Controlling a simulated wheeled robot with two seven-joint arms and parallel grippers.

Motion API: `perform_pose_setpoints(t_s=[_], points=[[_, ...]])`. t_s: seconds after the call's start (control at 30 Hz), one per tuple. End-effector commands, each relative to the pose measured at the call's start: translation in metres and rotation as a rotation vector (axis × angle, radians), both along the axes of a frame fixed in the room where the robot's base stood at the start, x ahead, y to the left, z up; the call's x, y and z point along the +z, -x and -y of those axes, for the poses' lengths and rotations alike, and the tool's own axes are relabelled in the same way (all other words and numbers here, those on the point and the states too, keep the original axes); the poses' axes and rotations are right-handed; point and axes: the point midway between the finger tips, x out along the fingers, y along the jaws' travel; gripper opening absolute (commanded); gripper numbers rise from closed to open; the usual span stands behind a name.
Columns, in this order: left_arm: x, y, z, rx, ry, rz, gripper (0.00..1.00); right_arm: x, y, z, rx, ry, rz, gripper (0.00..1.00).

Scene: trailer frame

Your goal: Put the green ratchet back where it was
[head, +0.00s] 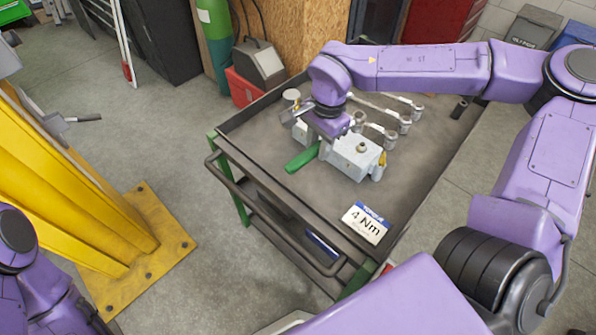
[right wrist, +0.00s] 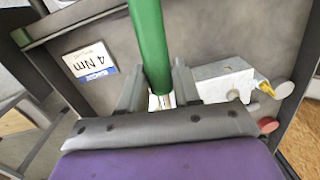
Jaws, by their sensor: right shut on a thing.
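The green ratchet (head: 302,158) shows its green handle over the cart's tray, left of a pale grey block (head: 357,157). My right gripper (head: 325,146) is over the tray and shut on the ratchet. In the right wrist view, the green handle (right wrist: 150,45) runs up and away from between the fingers of the right gripper (right wrist: 158,98), with a bit of bright shank between them. The ratchet's head is hidden by the gripper. I cannot tell whether the handle touches the tray.
The grey cart tray (head: 425,165) has a raised rim. Several ratchets and sockets (head: 404,124) lie behind the block. A "4 Nm" card (head: 366,222) lies near the front corner, with bare tray around it. A yellow post (head: 70,190) stands left of the cart.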

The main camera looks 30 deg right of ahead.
Motion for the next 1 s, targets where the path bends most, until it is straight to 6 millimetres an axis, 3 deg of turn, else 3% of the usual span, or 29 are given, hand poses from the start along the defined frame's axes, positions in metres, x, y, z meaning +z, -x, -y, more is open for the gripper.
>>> perform_pose_setpoints(t_s=[0.2, 0.3, 0.43, 0.57, 0.67, 0.93, 1.0], points=[[-0.009, 0.000, 0.000, 0.000, 0.000, 0.000, 0.72, -0.007, 0.013, 0.020, -0.738, 0.036, -0.017, 0.00], [-0.012, 0.000, 0.000, 0.000, -0.001, 0.001, 0.72, -0.010, 0.021, 0.025, -1.043, 0.051, -0.032, 0.00], [-0.013, 0.000, 0.000, 0.000, -0.001, 0.001, 0.72, -0.012, 0.029, 0.028, -1.322, 0.064, -0.050, 0.00], [-0.014, 0.000, 0.000, 0.000, 0.000, 0.000, 0.72, -0.013, 0.031, 0.029, -1.451, 0.070, -0.059, 0.00], [-0.012, 0.000, 0.000, 0.000, 0.000, 0.000, 0.72, -0.020, 0.019, 0.024, -1.471, 0.077, -0.060, 0.00], [0.000, 0.000, 0.000, 0.000, 0.000, 0.000, 0.72, -0.050, -0.048, -0.006, -1.468, 0.076, -0.062, 0.00], [0.002, 0.000, 0.000, 0.000, 0.000, 0.000, 0.72, -0.067, -0.060, -0.011, -1.467, 0.076, -0.064, 0.00]])
